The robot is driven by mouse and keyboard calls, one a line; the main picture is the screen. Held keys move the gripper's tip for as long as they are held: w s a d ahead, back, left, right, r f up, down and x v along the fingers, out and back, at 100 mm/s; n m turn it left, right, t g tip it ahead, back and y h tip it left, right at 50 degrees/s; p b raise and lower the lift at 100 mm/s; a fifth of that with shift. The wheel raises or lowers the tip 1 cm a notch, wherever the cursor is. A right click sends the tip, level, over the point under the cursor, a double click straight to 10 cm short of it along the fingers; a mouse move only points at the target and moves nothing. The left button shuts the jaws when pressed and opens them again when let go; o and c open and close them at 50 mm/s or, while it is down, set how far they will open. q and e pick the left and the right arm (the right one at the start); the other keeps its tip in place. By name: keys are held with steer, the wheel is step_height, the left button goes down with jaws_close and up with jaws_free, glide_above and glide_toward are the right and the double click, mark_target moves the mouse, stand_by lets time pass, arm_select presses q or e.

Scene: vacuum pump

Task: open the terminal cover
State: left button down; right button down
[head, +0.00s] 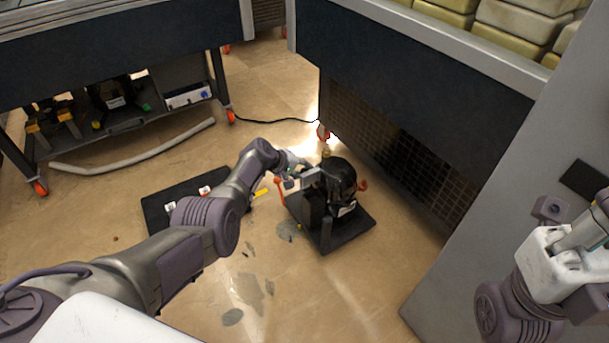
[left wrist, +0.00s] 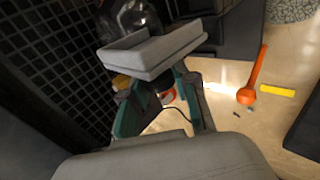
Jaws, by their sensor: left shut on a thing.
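The black vacuum pump (head: 341,178) stands on a dark base plate on the floor, in the middle of the head view. The grey terminal cover (head: 310,178) is at its upper left; in the left wrist view it is a pale grey block with a raised edge (left wrist: 150,55). My left gripper (head: 295,178) reaches it from the upper left and is shut on it. Its teal fingers (left wrist: 155,95) show behind the cover in the left wrist view. Whether the cover is still attached is hidden. My right arm is at the right edge; its fingertips do not show.
A dark mat (head: 180,203) lies left of the pump. A bench with a mesh panel (head: 400,150) stands close behind the pump. Dark stains (head: 248,291) mark the open floor in front.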

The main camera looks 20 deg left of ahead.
stand_by(0.4)
arm_select(q)
steer(key=c, duration=0.9)
jaws_free()
steer(key=shift+w, duration=0.1)
steer(key=shift+a, duration=0.1)
steer(key=v, duration=1.2)
steer(key=shift+w, duration=0.1)
